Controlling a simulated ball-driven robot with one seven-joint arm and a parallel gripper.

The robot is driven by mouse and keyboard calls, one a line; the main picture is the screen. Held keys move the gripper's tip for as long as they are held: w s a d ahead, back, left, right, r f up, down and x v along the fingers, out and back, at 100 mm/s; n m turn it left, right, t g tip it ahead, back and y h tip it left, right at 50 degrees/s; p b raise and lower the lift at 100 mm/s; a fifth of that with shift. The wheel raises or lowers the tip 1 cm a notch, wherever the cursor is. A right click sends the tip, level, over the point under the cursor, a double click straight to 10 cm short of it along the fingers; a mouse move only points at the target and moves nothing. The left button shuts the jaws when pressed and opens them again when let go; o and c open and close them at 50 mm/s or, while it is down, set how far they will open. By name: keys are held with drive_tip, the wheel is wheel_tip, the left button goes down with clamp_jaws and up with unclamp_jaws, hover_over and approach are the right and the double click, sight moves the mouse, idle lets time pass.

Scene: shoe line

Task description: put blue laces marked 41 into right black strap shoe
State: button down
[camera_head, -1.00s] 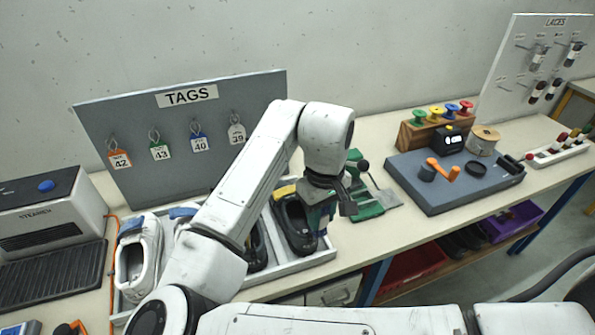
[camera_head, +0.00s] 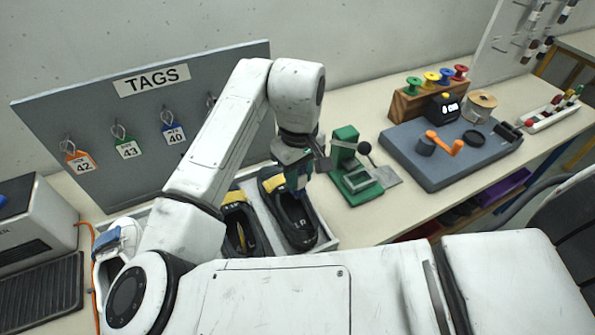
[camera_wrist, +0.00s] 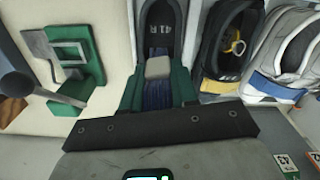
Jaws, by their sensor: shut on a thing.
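The right black strap shoe (camera_head: 291,222) lies in a light tray, with "41 R" on its insole (camera_wrist: 166,30) in the wrist view. My gripper (camera_head: 297,178) is over the far part of this shoe. In the wrist view its green fingers (camera_wrist: 158,88) are shut on the blue laces (camera_wrist: 157,97), which have a pale grey band or block (camera_wrist: 158,67). The laces hang over the shoe opening; I cannot tell whether they touch it. The left black shoe (camera_head: 233,232) is beside it, partly hidden by my arm.
A white shoe (camera_head: 118,243) is at the tray's left. A green press-like tool (camera_head: 352,170) stands close right of the tray. A grey board with an orange crank (camera_head: 445,146) is farther right. The tags board (camera_head: 100,100) rises behind; bare table lies before the green tool.

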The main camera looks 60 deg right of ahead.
sight(298, 199)
drive_tip(key=shift+f+b, duration=1.8)
drive_tip(key=shift+f, duration=0.25)
drive_tip(key=shift+f+b, duration=1)
drive_tip(key=shift+f, duration=1.15)
drive_tip(key=c, duration=0.8)
unclamp_jaws()
wheel_tip(298, 199, up, 11)
drive_tip(key=shift+f, duration=0.1)
